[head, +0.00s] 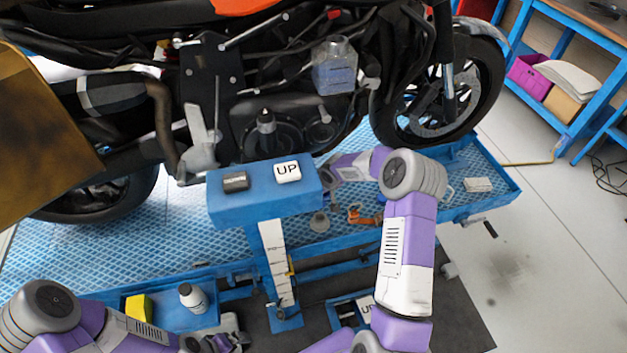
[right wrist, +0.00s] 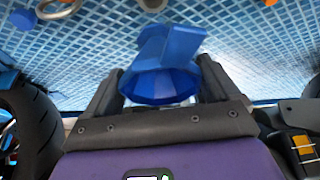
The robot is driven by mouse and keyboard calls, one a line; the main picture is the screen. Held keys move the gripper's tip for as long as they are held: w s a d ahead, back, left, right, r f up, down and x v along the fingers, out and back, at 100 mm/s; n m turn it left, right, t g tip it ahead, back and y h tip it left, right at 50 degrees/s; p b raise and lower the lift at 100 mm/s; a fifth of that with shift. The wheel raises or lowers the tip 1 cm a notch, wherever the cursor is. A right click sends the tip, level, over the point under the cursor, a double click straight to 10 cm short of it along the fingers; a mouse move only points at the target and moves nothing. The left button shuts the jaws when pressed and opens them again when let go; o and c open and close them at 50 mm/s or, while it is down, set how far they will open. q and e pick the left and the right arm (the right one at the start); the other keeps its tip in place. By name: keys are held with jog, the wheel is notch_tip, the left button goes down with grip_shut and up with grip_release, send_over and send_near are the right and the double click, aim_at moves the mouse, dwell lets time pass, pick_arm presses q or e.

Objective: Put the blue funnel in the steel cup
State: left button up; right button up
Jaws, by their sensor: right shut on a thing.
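The blue funnel (right wrist: 170,45) is between the two fingers of my right gripper (right wrist: 160,78) in the right wrist view. Its wide rounded part is near the palm and its narrower part points away. In the head view my right gripper (head: 332,176) is beside the right end of the blue box, low over the lift deck; the funnel cannot be made out there. I cannot pick out the steel cup for certain; a small grey round thing (head: 320,222) lies on the deck. My left gripper (head: 222,340) is at the bottom edge, its jaws unclear.
A motorcycle (head: 265,90) stands on the blue lift deck (head: 190,225). A blue box (head: 260,205) bears a small "UP" block (head: 287,171) and a dark block (head: 235,181). An orange clamp-like thing (head: 365,216) and a white block (head: 477,184) lie on the deck.

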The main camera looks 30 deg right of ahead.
jog(key=shift+f, duration=0.15)
jog(key=shift+s+f+b, duration=0.2)
jog(key=shift+f+b, duration=0.15)
jog(key=shift+f, duration=0.35)
notch_tip(320, 180, down, 4)
jog(key=b, duration=0.3)
jog(key=shift+f+b, duration=0.15)
jog(key=shift+b, duration=0.2)
jog(key=shift+b, duration=0.3)
dwell(0.7)
jog(key=shift+f, duration=0.2)
jog(key=shift+f+b, duration=0.7)
jog(key=shift+b, duration=0.2)
